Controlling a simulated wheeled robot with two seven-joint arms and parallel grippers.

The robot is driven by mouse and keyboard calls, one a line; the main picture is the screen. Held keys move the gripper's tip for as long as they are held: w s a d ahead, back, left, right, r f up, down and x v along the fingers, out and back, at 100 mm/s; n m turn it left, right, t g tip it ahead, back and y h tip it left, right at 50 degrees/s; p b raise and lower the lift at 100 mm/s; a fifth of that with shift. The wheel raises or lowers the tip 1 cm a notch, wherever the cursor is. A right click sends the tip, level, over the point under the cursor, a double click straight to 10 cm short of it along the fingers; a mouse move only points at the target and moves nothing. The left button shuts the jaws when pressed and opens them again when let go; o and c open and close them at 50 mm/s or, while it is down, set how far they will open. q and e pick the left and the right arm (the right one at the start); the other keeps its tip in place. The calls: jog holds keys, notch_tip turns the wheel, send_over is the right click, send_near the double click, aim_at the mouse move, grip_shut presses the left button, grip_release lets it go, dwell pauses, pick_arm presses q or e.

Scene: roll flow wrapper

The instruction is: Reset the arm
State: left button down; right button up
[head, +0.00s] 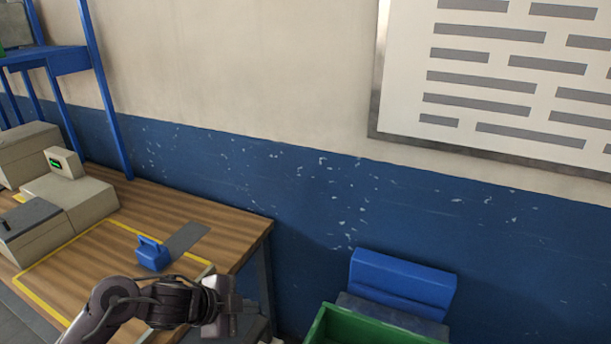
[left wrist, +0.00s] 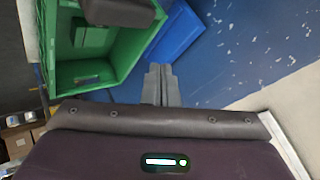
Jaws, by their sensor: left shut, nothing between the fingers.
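My left arm comes in from the lower left in the head view, and my left gripper (head: 238,308) is in front of the wooden table's right end. In the left wrist view its two grey fingers (left wrist: 160,86) are together with nothing between them. It points toward the floor side by the blue wall, with a green crate (left wrist: 95,60) to the left of the fingers. My right gripper is not in view.
A wooden table (head: 232,222) holds a blue-handled tool (head: 151,254), a grey flat plate (head: 187,237) and beige machines (head: 70,197). A green crate (head: 322,328) and a blue object (head: 402,279) stand right of the table. The air above is clear.

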pick_arm(q)
jog(key=s+a+f+n+g+y, duration=0.2)
jog(key=s+n+y, duration=0.1)
jog(key=s+n, duration=0.6)
jog(key=s+a+f+n+g+y, duration=0.1)
jog(key=s+a+f+n+y, duration=0.15)
jog(key=s+n, duration=0.65)
notch_tip(320, 180, down, 33)
jog(key=s+d+m+g+b, duration=0.1)
jog(key=s+m+b, duration=0.2)
jog(key=b, duration=0.2)
jog(key=s+a+f+g+b, duration=0.1)
jog(key=s+a+f+b, duration=0.1)
jog(key=s+f, duration=0.8)
jog(key=s+a+f+b, duration=0.1)
jog(key=s+f+b, duration=0.2)
jog(key=s+f, duration=0.7)
notch_tip(320, 180, down, 5)
jog(key=shift+s+a+f+g+y, duration=0.15)
jog(key=shift+a+f+g+y, duration=0.05)
jog(key=shift+a+g+y, duration=0.2)
